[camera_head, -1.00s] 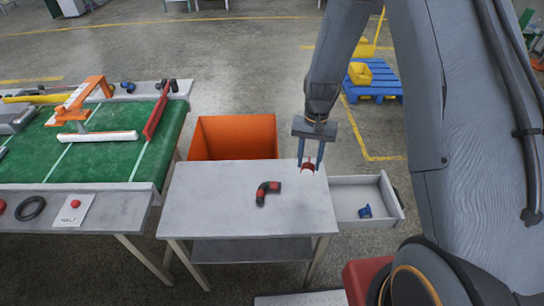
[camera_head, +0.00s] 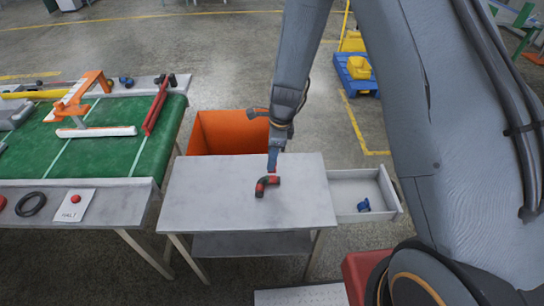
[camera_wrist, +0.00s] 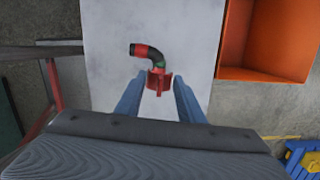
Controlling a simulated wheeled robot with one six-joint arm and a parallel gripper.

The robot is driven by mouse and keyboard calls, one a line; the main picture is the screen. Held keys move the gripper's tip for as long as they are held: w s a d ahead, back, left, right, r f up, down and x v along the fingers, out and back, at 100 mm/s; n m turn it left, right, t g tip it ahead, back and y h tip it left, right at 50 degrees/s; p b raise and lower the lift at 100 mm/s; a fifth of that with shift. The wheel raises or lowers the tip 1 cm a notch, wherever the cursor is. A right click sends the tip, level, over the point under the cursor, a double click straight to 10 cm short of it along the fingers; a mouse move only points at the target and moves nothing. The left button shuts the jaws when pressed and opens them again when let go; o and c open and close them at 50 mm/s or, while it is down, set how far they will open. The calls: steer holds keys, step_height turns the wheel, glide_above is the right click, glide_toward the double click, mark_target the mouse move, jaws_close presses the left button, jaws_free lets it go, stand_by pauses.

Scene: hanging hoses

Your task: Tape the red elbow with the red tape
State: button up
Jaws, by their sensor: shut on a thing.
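In the wrist view the elbow (camera_wrist: 142,50) lies just beyond my fingertips. My gripper (camera_head: 272,166) points down over the table by the elbow. In the wrist view my gripper (camera_wrist: 158,92) has its two blue-grey fingers shut on the red tape (camera_wrist: 158,82). The tape is right at the elbow's near dark end; I cannot tell whether they touch. In the head view the tape cannot be told apart from the elbow.
The grey side table (camera_head: 215,205) is otherwise bare. An orange bin (camera_head: 222,133) stands behind it. An open drawer (camera_head: 347,188) with a blue fitting (camera_head: 363,205) sticks out on the right. A green-topped workbench (camera_head: 105,150) adjoins on the left.

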stand_by(0.3)
steer(key=shift+a+f, duration=0.1)
steer(key=shift+f+b, duration=0.75)
steer(key=shift+f, duration=1.1)
steer(key=shift+f+b, duration=1.25)
steer(key=shift+f, duration=0.8)
stand_by(0.8)
steer(key=o, duration=1.2)
steer(key=shift+c, duration=0.2)
